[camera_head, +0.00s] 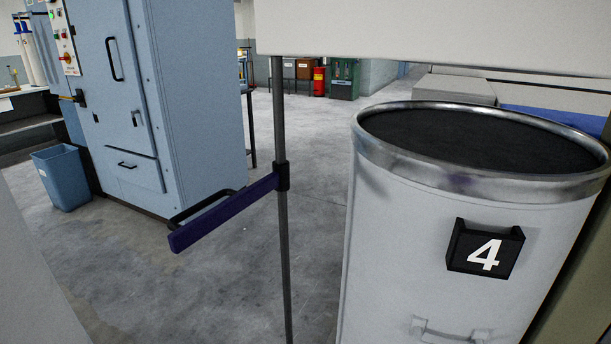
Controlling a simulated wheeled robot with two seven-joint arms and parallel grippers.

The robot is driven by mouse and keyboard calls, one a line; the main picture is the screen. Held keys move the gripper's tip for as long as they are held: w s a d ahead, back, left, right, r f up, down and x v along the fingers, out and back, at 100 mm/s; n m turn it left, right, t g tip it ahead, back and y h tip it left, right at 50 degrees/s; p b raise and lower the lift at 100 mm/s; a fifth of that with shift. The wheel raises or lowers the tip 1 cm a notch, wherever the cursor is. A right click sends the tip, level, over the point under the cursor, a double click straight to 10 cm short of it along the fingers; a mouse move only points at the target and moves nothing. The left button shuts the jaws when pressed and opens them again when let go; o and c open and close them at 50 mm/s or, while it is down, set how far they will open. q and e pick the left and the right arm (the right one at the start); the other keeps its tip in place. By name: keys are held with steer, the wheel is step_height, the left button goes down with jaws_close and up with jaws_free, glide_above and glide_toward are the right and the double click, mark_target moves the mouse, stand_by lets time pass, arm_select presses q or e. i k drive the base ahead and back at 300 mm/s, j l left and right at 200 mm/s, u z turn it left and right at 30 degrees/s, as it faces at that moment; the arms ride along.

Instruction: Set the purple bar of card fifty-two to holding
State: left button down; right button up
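The purple bar (226,212) is in the head view, left of the middle. It is joined by a black collar (282,176) to a thin upright grey rod (284,258). The bar sticks out from the rod towards the lower left, its free end nearest to me. A white panel (430,27) across the top hides the rod's upper end. I see no marking for card fifty-two. Neither of my grippers is in view.
A large grey can (430,250) with a metal rim and a number 4 plate stands close on the right. A blue cabinet (200,100) with a control panel and a blue bin (62,178) stand at the left. Grey floor is clear between cabinet and can.

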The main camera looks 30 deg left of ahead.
mark_target(181, 238)
steer(key=j+z, duration=0.25)
steer(key=j, duration=0.95)
steer(key=k+j+z, duration=0.1)
steer(key=j+z, duration=0.15)
steer(key=j, duration=0.9)
